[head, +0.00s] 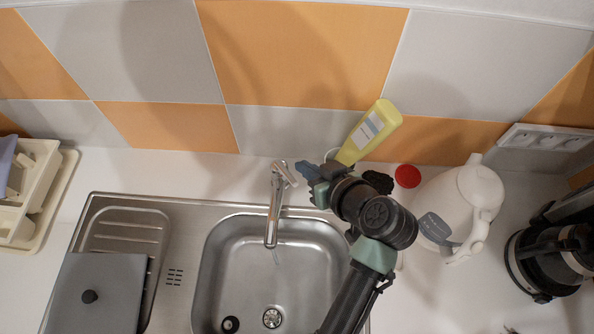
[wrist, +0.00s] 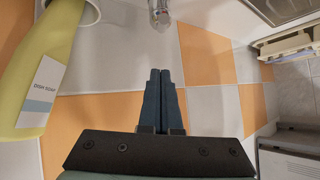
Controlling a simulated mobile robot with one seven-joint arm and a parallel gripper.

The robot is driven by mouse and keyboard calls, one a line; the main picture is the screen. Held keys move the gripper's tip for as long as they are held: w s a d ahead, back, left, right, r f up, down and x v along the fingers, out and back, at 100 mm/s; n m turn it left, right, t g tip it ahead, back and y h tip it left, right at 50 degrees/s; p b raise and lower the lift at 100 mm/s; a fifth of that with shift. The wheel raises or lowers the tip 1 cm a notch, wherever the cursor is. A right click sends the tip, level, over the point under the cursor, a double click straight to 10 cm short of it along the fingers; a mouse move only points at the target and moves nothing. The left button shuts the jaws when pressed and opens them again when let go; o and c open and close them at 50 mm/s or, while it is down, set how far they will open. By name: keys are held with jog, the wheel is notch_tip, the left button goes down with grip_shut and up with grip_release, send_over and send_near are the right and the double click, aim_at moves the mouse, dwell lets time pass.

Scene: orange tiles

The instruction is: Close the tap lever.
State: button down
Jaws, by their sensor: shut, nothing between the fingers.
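The chrome tap (head: 273,212) stands at the back rim of the sink, its spout pointing forward over the basin. Its lever (head: 286,172) sits on top and tilts up toward the right. A thin streak below the spout looks like running water. My gripper (head: 308,171) is just right of the lever, with a small gap or light contact; I cannot tell which. In the wrist view my gripper (wrist: 160,75) has its two fingers together and empty. Part of the tap (wrist: 159,14) shows at the top edge beyond the fingertips.
A yellow dish soap bottle (head: 372,130) stands behind my arm and is close in the wrist view (wrist: 42,75). A red round item (head: 407,176), white kettle (head: 470,200) and coffee maker (head: 552,255) are at the right. A dish rack (head: 40,190) is at the left.

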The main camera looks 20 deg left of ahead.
aim_at(288, 175)
jog(key=shift+w+a+f+p, duration=0.1)
jog(key=shift+a+f+p, duration=0.3)
jog(key=shift+f, duration=0.65)
jog(key=shift+w+a+f+p, duration=0.1)
jog(key=shift+a+f+p, duration=0.3)
jog(key=shift+f, duration=0.65)
jog(key=shift+w+a+f+p, duration=0.1)
jog(key=shift+a+f+p, duration=0.25)
jog(key=shift+f, duration=0.7)
jog(key=shift+d, duration=0.1)
jog(key=f+b, duration=0.1)
jog(key=b, duration=0.2)
jog(key=t+y+b, duration=0.1)
jog(key=b, duration=0.2)
jog(key=s+d+f+b, duration=0.1)
jog(key=b, duration=0.3)
jog(key=shift+f+t+y, duration=0.3)
jog(key=shift+f+y, duration=0.05)
jog(key=shift+y, duration=0.05)
jog(key=shift+r, duration=0.15)
